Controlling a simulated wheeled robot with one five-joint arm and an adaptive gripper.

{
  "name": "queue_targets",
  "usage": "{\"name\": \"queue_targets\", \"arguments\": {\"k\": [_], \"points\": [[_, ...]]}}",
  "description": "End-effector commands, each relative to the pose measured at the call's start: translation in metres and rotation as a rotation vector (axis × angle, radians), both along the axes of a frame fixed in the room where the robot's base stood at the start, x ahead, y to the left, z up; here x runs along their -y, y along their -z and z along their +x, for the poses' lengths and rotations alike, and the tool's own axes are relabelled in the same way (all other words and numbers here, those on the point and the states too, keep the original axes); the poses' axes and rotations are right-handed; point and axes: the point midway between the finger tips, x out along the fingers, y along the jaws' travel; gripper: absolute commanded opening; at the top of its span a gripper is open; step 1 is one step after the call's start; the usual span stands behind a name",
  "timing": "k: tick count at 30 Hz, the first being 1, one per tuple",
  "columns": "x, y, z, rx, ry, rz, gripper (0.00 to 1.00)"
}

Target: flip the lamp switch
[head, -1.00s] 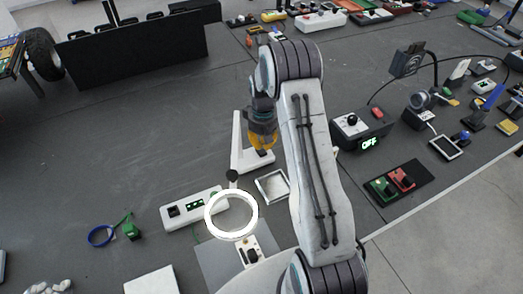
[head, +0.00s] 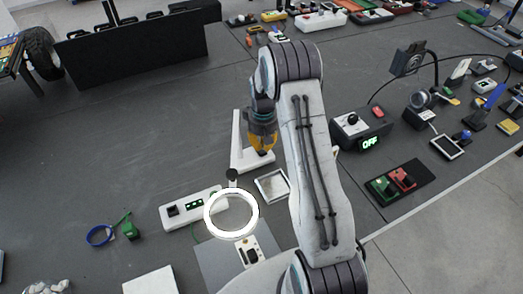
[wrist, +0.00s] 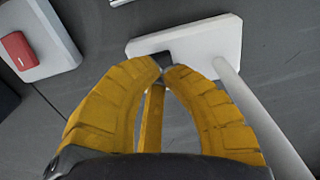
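A white stand with a flat base and a thin upright post (head: 237,138) is just beside my gripper (head: 262,146) in the head view. Its white base (wrist: 200,41) also shows in the wrist view, with a small black switch (wrist: 166,58) on it, partly hidden by the fingers. My gripper's yellow fingers (wrist: 162,71) have their tips almost together at the switch. They look shut, with nothing clearly held; I cannot tell if they touch the switch. A lit white ring light (head: 206,214) is nearer the camera; I cannot tell if it joins the stand.
A white box with green lights (head: 180,214) lies left of the ring light. A dark box with an "OFF" display (head: 369,143) stands right of my arm. The table's left middle is clear.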

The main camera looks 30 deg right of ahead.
Motion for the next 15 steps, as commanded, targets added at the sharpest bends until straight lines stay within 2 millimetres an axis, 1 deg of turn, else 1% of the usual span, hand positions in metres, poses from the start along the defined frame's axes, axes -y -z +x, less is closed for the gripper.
{"name": "queue_targets", "arguments": {"k": [15], "points": [[0.0000, 0.0076, -0.0001, 0.000, 0.000, 0.000, 0.00]]}}
